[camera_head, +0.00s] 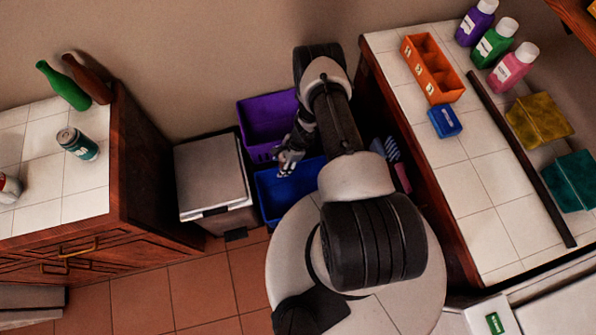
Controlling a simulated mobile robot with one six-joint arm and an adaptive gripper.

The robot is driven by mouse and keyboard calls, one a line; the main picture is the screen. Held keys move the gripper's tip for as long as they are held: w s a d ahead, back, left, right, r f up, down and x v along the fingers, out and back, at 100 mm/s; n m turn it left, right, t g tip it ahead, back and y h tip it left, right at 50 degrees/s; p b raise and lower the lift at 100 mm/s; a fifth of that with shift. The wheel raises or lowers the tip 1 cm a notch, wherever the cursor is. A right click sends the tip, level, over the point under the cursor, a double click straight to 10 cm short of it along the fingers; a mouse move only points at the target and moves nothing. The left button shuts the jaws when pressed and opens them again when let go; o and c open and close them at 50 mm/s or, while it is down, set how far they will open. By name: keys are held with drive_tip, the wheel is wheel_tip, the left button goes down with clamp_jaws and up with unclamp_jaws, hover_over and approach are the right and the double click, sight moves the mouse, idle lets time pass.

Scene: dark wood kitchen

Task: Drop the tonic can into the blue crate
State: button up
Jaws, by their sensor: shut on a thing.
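The blue crate (268,208) stands on the floor between the grey bin and the right counter, partly hidden by my arm. My gripper (285,170) is over the crate's back edge, near the purple crate. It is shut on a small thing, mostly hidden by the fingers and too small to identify. A teal can with a grey top (78,144) stands upright on the left counter, far from my gripper. I cannot read its label, so I cannot tell if it is the tonic can.
A purple crate (252,117) stands behind the blue one, and a grey lidded bin (209,175) to the left. The left counter (85,205) also holds bottles. The right counter (487,170) holds an orange divided box (432,68), bottles and sponges.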

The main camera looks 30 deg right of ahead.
drive_tip(key=s+d+f+m+t, duration=0.1)
drive_tip(key=s+d+f+m, duration=0.15)
drive_tip(key=s+f, duration=0.35)
drive_tip(key=b, duration=1.3)
hover_over(295, 200)
drive_tip(key=shift+m, duration=0.25)
wheel_tip(295, 200, down, 20)
drive_tip(key=shift+a+f, duration=0.1)
drive_tip(key=shift+p, duration=0.35)
drive_tip(key=o, duration=0.8)
drive_tip(key=shift+o, duration=0.2)
drive_tip(key=p+v, duration=0.7)
drive_tip(key=v, duration=0.5)
drive_tip(key=shift+a, duration=0.15)
drive_tip(key=shift+r, duration=0.2)
